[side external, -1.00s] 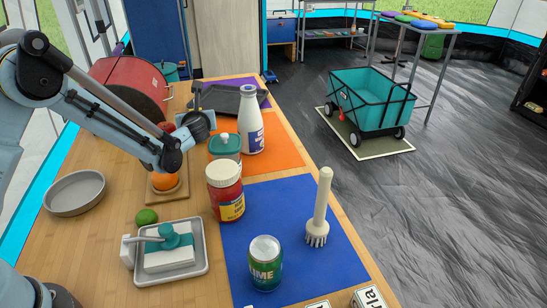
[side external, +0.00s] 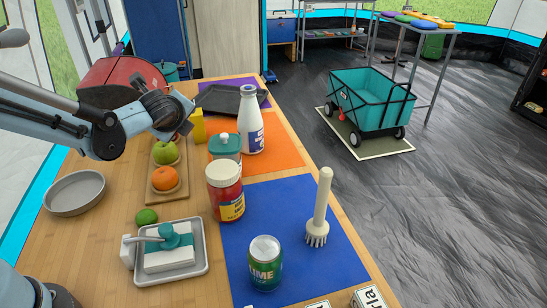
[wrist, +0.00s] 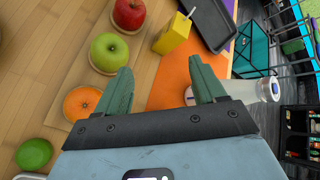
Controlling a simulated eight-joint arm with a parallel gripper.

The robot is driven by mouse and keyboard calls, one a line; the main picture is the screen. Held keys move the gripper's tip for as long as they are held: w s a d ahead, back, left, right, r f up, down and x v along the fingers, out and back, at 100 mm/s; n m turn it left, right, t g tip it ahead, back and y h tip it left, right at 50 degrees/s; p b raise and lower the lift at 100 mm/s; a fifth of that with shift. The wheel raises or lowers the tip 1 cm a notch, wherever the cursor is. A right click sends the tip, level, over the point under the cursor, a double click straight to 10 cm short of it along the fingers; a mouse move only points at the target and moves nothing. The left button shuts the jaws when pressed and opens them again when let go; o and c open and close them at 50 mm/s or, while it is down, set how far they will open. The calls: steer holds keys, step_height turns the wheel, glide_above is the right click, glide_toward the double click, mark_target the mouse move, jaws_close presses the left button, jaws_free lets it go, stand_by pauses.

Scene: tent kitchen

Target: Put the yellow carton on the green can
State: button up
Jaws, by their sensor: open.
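The yellow carton (side external: 197,125) is partly hidden behind my gripper (side external: 176,112) in the side view. In the wrist view the carton (wrist: 173,34) stands whole on the wooden counter with a thin straw on top, ahead of my open, empty gripper (wrist: 163,75) and apart from its fingers. The green can (side external: 265,264) stands upright on the blue mat near the front of the counter, far from my gripper. It does not show in the wrist view.
A red-labelled jar (side external: 225,190), a teal-lidded jar (side external: 224,147) and a white bottle (side external: 250,122) stand between carton and can. A board holds a green apple (side external: 165,152) and an orange (side external: 165,178). A brush (side external: 318,212) stands right of the can.

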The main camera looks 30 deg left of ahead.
steer(key=s+d+r+n+g+h, duration=0.1)
steer(key=s+d+n+h, duration=0.1)
steer(key=s+n, duration=0.6)
steer(key=shift+s+r+n+h, duration=0.25)
steer(key=shift+n+h, duration=0.55)
steer(key=s+d+n+h, duration=0.1)
steer(key=s+n, duration=0.1)
steer(key=n, duration=0.1)
steer(key=s+d+n+h, duration=0.1)
steer(key=s+n, duration=0.1)
steer(key=n, duration=0.1)
steer(key=s+d+n+h, duration=0.1)
steer(key=s+d+n, duration=0.1)
steer(key=s+n, duration=0.1)
steer(key=shift+f, duration=0.2)
steer(key=n+y, duration=0.6)
steer(key=n, duration=0.3)
glide_above(197, 121)
steer(key=s+d, duration=0.3)
steer(key=s, duration=0.1)
step_height(197, 121, down, 2)
steer(key=shift+g, duration=0.4)
steer(key=shift+d+x, duration=0.2)
steer(key=shift+x, duration=2.95)
steer(key=shift+d+x, duration=0.15)
steer(key=shift+x, duration=3)
steer(key=shift+w+f, duration=0.15)
